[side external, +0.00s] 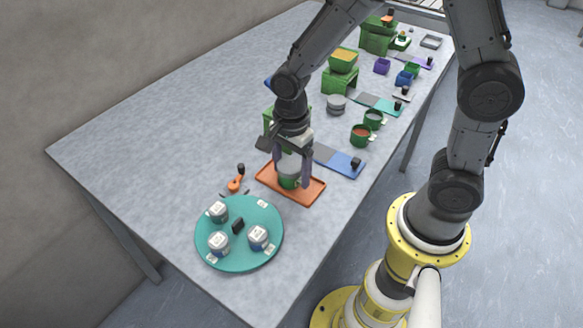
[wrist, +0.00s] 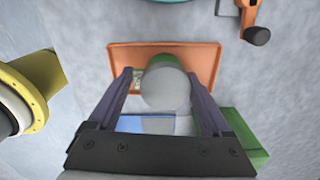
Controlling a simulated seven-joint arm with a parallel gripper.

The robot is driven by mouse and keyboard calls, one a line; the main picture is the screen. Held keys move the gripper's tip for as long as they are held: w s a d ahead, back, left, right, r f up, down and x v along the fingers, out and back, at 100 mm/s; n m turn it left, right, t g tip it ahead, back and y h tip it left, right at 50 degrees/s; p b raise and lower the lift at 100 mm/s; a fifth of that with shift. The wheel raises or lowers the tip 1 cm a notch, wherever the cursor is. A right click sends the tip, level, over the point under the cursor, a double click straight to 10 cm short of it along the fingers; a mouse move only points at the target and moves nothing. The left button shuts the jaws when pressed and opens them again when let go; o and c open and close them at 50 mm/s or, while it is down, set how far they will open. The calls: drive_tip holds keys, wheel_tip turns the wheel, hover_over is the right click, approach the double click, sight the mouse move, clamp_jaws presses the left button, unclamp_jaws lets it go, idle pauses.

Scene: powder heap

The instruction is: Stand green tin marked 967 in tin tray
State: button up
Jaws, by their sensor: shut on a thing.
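The green tin (side external: 289,183) has a pale grey lid and is upright between the fingers of my gripper (side external: 291,172). In the wrist view its round grey top (wrist: 165,91) fills the gap between my fingers (wrist: 163,98), with green body showing beyond it. A pale label shows at its left side, but its number cannot be read. The tin is over the orange tray (side external: 312,192), inside its rim as seen from the side. The tray also shows in the wrist view (wrist: 205,58). Whether the tin's base touches the tray floor is hard to tell.
A teal round plate (side external: 242,258) with three grey-white labelled tins stands at the front left. An orange-handled device (side external: 236,184) is left of the tray. A grey-and-blue mat (side external: 345,162), green box (side external: 268,119) and red-filled green cup (side external: 361,134) lie beyond. The table's left side is clear.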

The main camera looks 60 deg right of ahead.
drive_tip(key=shift+f, duration=0.15)
drive_tip(key=o, duration=1.2)
wheel_tip(320, 180, up, 12)
drive_tip(key=f, duration=0.1)
drive_tip(key=shift+s+d+r+n+t, duration=1.1)
drive_tip(key=shift+s+n, duration=1.2)
drive_tip(key=shift+n, duration=0.9)
drive_tip(key=shift+s+d+r+n+t, duration=0.8)
drive_tip(key=shift+s+r+n, duration=0.45)
drive_tip(key=shift+s+n, duration=1.5)
drive_tip(key=shift+s+d+r+n+t, duration=1.1)
drive_tip(key=shift+s+n, duration=0.75)
drive_tip(key=shift+n, duration=1.8)
drive_tip(key=shift+a+r, duration=0.1)
